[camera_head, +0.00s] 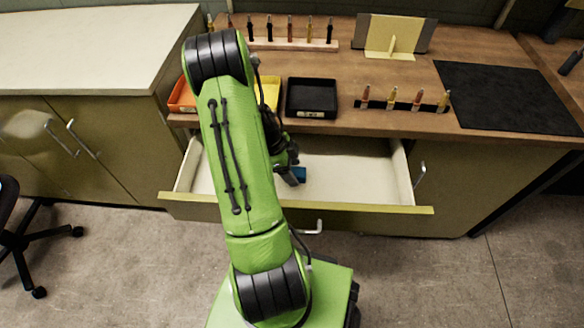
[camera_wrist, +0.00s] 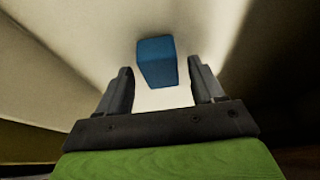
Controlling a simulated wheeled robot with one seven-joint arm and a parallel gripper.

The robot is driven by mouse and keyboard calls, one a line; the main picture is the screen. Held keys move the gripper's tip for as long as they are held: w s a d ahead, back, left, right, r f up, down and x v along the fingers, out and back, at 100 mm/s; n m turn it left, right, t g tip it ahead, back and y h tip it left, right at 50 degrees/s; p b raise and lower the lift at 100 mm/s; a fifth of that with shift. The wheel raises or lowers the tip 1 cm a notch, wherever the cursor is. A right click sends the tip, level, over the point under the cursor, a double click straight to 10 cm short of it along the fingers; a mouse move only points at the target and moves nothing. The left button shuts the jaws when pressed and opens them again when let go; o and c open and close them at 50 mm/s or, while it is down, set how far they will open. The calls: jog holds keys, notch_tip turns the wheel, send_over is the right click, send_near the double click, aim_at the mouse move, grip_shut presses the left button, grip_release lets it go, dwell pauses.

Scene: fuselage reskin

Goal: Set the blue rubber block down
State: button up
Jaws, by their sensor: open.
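The blue rubber block (camera_head: 299,174) is inside the open drawer (camera_head: 345,172), partly hidden behind my gripper in the head view. My gripper (camera_head: 292,177) reaches down into the drawer beside the block. In the wrist view the blue block (camera_wrist: 157,62) sits on the pale drawer floor, ahead of the fingertips and roughly centred between them. My gripper (camera_wrist: 162,80) has its two dark fingers apart, with a visible gap on each side of the block. I cannot tell whether the block touches the drawer floor fully.
The drawer's front edge (camera_head: 370,207) and side walls surround my gripper. On the workbench above stand a black tray (camera_head: 311,98), a yellow tray (camera_head: 270,92), an orange tray (camera_head: 181,97), tool racks and a black mat (camera_head: 505,97). The drawer's right part is empty.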

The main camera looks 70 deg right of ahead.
jog(key=d+p+v, duration=0.1)
jog(key=p+v, duration=0.2)
jog(key=v, duration=0.8)
jog(key=w+a+r+n+t+h, duration=0.1)
jog(key=w+a+r+n+t, duration=0.4)
jog(key=w+a+r+n, duration=0.75)
jog(key=s+a+r+n+t+y, duration=0.1)
jog(key=s+a+r+n+t, duration=0.1)
jog(key=a+n, duration=0.8)
jog(key=s+a+r+n+t+y, duration=0.1)
jog(key=s+a+r+n+t, duration=0.2)
jog(key=a+n, duration=0.8)
notch_tip(320, 180, up, 2)
jog(key=shift+s+a+r, duration=0.2)
jog(key=shift+s+a, duration=0.3)
jog(key=shift+s, duration=0.45)
jog(key=shift+r, duration=0.1)
